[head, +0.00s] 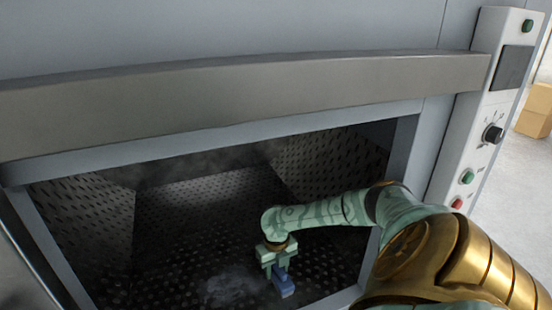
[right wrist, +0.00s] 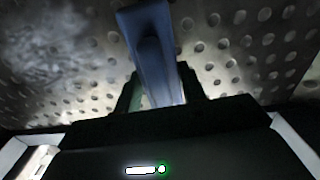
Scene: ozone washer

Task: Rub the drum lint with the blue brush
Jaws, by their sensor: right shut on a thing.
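My right gripper (head: 277,263) reaches through the washer opening and is shut on the blue brush (head: 284,284), low inside the drum. In the right wrist view the brush (right wrist: 150,50) stands up between the fingers, close in front of the perforated drum wall. The drum (head: 190,215) is dark metal with many holes. A pale, hazy patch of lint (head: 232,288) lies on the drum just left of the brush; a pale patch of lint (right wrist: 50,50) also shows at upper left in the wrist view. Whether the brush touches the drum I cannot tell. My left gripper is not in view.
The opening has a grey frame (head: 400,150), with a thick metal bar (head: 250,92) across its top. A control panel (head: 485,120) with a knob and buttons stands at the right. Cardboard boxes (head: 535,112) sit on the floor beyond. The drum's left side is free.

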